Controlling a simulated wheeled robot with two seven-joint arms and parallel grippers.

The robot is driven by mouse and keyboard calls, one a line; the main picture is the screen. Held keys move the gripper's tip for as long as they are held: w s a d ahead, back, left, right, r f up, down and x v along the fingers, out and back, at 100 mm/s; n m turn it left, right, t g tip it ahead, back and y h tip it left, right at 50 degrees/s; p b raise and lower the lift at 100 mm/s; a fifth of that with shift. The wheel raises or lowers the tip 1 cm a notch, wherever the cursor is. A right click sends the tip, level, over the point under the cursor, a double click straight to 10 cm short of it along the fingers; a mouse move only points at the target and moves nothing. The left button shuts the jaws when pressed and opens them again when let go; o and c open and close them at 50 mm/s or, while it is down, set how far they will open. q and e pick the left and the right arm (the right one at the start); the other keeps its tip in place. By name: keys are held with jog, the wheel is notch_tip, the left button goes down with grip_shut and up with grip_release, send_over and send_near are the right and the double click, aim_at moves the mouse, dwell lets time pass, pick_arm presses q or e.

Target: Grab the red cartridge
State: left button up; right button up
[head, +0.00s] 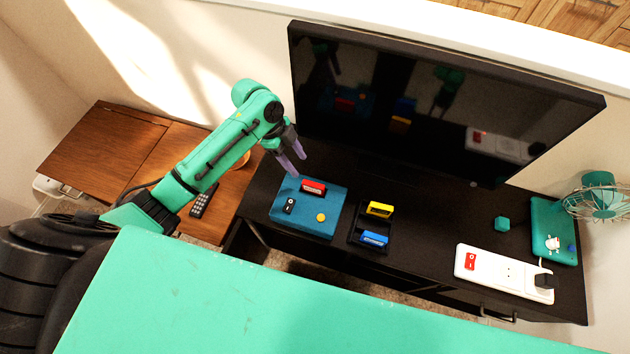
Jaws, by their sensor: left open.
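The red cartridge (314,186) sits at the back of the top of a blue console box (308,222), which stands on the black cabinet. My left gripper (292,164) is open and empty. Its purple fingers point down and appear above and behind the box, a little left of the red cartridge and apart from it. A yellow cartridge (380,209) and a blue cartridge (374,239) are in a black tray (357,224) right of the box. My right gripper is not in the picture.
A large television (430,110) stands behind the box. A remote (204,201) lies on the wooden table at left.

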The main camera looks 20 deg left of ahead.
aim_at(313, 184)
pick_arm(q)
jog(key=p+x, duration=0.1)
jog(key=x, duration=0.9)
jog(key=shift+d+f, duration=0.15)
jog(key=shift+f, duration=0.2)
grip_shut()
